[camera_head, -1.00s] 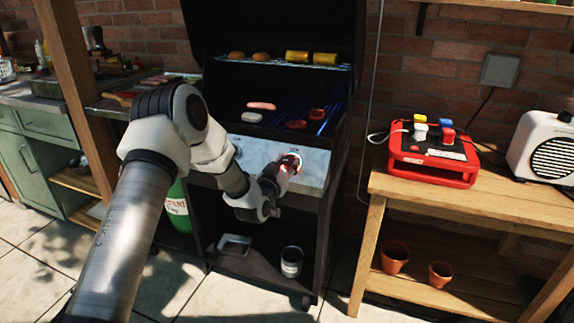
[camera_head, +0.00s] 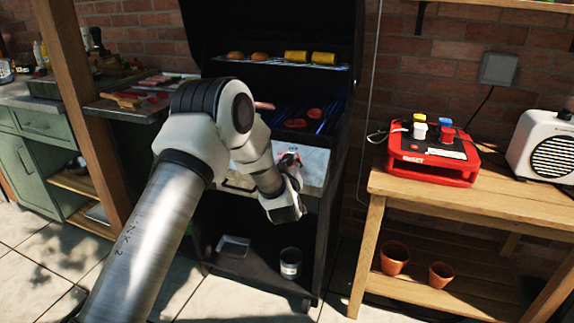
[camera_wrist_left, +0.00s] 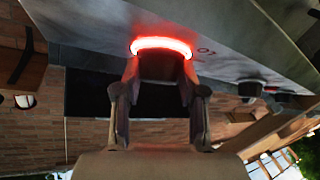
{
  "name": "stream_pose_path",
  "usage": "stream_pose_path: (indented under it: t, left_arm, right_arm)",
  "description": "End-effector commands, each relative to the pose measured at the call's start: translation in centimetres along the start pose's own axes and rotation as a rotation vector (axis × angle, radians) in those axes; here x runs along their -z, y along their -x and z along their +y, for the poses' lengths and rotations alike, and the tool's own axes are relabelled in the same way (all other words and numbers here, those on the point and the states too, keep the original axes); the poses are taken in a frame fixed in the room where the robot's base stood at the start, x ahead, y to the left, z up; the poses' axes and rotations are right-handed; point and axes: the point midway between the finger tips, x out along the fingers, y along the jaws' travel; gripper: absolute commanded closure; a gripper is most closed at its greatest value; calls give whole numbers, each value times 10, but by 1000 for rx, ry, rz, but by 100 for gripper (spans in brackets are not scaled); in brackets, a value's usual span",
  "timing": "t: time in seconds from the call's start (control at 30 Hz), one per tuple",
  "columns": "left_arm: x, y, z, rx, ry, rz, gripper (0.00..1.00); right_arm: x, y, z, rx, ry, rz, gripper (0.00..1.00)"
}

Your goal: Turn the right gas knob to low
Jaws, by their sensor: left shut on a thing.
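The right gas knob (camera_wrist_left: 160,66) is dark and sits on the grill's pale front panel (camera_head: 313,170), inside a glowing red ring (camera_wrist_left: 160,44). My left gripper (camera_head: 289,162) is at the knob, mostly hidden behind my own wrist in the head view. In the left wrist view its two fingers (camera_wrist_left: 160,82) stand on either side of the knob, shut on it. The knob's pointer is hidden, so I cannot tell its setting. The left part of the panel is largely covered by my arm. My right gripper is not in view.
Sausage and patties lie on the grate; buns (camera_head: 236,56) and corn (camera_head: 296,57) sit on the upper rack. A wooden table (camera_head: 470,197) at right holds a red box (camera_head: 432,160) and white speaker (camera_head: 540,145). A tin (camera_head: 290,263) stands on the grill's lower shelf.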

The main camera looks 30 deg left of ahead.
Motion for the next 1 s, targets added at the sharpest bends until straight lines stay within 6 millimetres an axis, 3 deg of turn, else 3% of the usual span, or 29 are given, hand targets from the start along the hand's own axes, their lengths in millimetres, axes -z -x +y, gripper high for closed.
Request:
stream_pose_path:
  t: [0.73,0.77,0.8,0.83,1.0]
  left_arm:
    - [0,0,2,89,91,9,94]
    - [0,0,2,89,91,9,56]
    - [0,0,2,89,90,9,42]
    - [0,0,2,89,90,9,35]
    - [0,0,2,89,90,9,35]
  right_arm:
    - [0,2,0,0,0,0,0]
    - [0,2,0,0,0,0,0]
    - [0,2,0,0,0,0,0]
    - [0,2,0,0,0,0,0]
    - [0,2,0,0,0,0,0]
